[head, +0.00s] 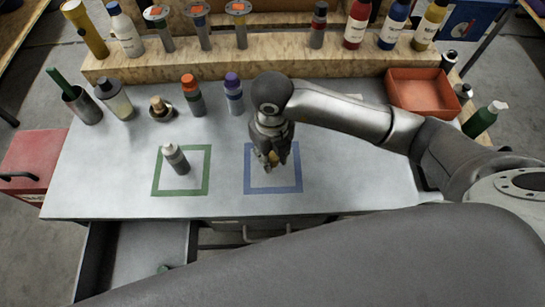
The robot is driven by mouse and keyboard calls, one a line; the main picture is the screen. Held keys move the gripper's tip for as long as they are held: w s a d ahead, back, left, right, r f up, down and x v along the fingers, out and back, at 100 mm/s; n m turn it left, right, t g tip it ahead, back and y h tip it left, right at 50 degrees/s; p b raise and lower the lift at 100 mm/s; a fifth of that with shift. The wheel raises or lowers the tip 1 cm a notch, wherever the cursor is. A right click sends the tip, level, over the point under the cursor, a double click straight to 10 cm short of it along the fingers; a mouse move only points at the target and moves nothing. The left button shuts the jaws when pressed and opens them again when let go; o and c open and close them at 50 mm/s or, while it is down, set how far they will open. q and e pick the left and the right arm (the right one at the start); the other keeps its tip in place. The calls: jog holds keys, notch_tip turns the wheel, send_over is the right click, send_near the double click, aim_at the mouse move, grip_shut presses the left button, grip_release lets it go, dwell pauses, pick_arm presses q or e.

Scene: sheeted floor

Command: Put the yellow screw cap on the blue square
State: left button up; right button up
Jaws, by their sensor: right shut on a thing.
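The blue square (249,178) is an outline on the grey tabletop, near its front middle. My right gripper (272,162) is over the upper part of this square, pointing down. It is shut on the yellow screw cap (273,158), which shows as a small yellow patch between the fingers. The fingers hide most of the cap, and I cannot tell whether it touches the table. My left gripper is not in view.
Orange-capped (192,95) and purple-capped (234,94) bottles stand behind. A red tray (420,93) sits at the back right. An open drawer (150,245) is below the table's front left.

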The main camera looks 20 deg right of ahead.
aim_at(272, 154)
jog(key=f, duration=0.1)
jog(key=f+p, duration=0.1)
jog(key=f, duration=0.1)
jog(key=shift+w+d+f+p, duration=0.1)
jog(key=shift+w+d+p, duration=0.05)
jog(key=shift+w+p, duration=0.15)
jog(key=shift+f, duration=0.4)
jog(key=shift+f, duration=0.15)
jog(key=o, duration=1)
jog(key=shift+o, duration=0.2)
